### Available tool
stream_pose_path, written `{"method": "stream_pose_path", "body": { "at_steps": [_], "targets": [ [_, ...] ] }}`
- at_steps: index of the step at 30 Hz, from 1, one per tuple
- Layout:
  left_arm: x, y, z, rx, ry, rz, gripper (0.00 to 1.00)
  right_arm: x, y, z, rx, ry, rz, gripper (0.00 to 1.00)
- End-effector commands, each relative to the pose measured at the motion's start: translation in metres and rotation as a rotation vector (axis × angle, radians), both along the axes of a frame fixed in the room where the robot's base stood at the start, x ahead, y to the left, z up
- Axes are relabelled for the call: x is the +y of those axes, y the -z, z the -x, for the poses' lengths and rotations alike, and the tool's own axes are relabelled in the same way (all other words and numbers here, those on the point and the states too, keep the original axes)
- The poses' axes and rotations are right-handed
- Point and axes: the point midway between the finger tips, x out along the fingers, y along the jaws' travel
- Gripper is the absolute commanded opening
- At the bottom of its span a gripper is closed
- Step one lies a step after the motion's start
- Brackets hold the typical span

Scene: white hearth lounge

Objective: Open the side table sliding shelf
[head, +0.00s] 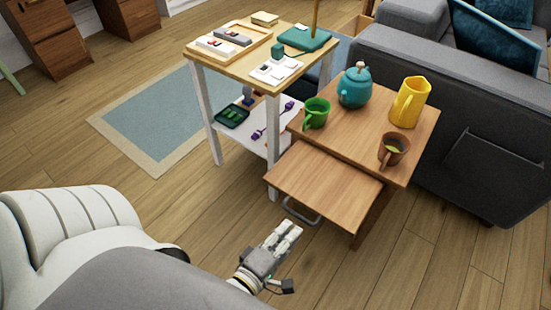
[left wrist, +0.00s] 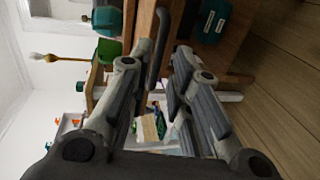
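The wooden side table (head: 355,132) stands right of centre in the head view. Its sliding shelf (head: 322,187) sits below the top and sticks out toward me. A grey bar handle (head: 300,212) is on the shelf's front edge. My left gripper (head: 291,231) is just in front of the handle. In the left wrist view, the fingers (left wrist: 164,48) are apart. The dark handle bar (left wrist: 157,52) shows between the fingertips, closer to the left finger; I cannot tell if it touches. My right gripper is in neither view.
A green mug (head: 316,113), teal teapot (head: 354,88), yellow pitcher (head: 408,102) and brown cup (head: 393,150) stand on the table top. A white-legged table (head: 212,75) adjoins at left, and a grey sofa (head: 490,130) at right. The floor in front is clear.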

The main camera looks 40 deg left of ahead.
Motion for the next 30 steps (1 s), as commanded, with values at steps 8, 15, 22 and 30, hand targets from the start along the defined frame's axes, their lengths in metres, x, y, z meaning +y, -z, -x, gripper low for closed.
{"method": "stream_pose_path", "body": {
  "at_steps": [8,15,22,30],
  "targets": [
    [0.002,-0.008,0.04,0.003,0.0,0.0,0.19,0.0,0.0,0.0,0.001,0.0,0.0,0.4],
    [0.002,-0.011,0.051,0.0,-0.001,0.0,0.19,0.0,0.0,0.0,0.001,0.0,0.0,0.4],
    [0.002,-0.011,0.051,-0.001,-0.001,0.0,0.19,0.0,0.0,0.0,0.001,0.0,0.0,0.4],
    [0.002,-0.011,0.051,0.0,0.0,0.0,0.19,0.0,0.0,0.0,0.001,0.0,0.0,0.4]
  ]
}}
